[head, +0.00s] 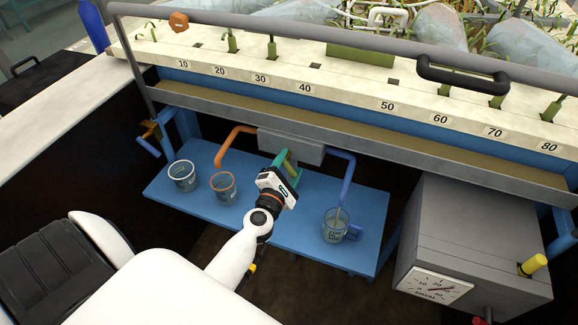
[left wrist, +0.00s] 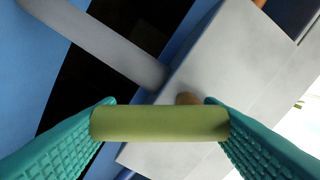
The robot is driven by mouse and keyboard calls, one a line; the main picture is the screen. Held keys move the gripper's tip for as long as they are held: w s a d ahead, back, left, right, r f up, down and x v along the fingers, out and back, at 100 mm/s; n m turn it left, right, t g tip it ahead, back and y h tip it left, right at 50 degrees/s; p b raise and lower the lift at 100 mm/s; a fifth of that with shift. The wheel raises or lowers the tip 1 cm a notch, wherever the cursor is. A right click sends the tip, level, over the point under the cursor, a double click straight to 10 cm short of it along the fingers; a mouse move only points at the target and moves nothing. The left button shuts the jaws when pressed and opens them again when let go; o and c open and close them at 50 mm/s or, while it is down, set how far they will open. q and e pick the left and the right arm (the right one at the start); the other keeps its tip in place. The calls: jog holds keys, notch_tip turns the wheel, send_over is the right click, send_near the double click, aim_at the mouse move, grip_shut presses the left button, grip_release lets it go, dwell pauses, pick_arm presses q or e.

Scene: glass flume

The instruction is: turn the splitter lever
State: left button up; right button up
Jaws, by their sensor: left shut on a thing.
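The splitter is a grey box (head: 292,147) under the flume's metal rail, with an orange pipe (head: 232,140) to the left and a blue pipe (head: 346,170) to the right. Its lever is an olive-green bar (left wrist: 160,123); in the head view it shows as a small green piece (head: 289,160) in front of the box. My left gripper (head: 287,165), with teal fingers, is shut on the lever, one finger at each end of the bar. A brownish round pivot (left wrist: 188,99) shows behind the bar. My right gripper is out of view.
Below, a blue shelf (head: 270,225) holds a white-rimmed cup (head: 183,177), an orange-rimmed cup (head: 223,189) and a beaker (head: 335,226) under the blue pipe, with a pale stream in it. A grey box with a dial (head: 435,285) stands at the right.

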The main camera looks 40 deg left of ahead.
pick_arm(q)
jog(key=shift+s+a+f+m+p, duration=0.15)
jog(key=shift+m+p, duration=0.2)
jog(key=shift+m, duration=0.7)
jog(key=shift+w+a+f+m+p, duration=0.1)
jog(key=shift+a+m+p, duration=0.2)
jog(key=shift+m, duration=0.8)
jog(key=shift+s+a+f+m+p, duration=0.1)
jog(key=shift+m+p, duration=0.3)
jog(key=shift+m, duration=0.65)
jog(key=o, duration=1)
jog(key=shift+s, duration=0.1)
jog(key=b+v, duration=0.1)
jog(key=v, duration=1.1)
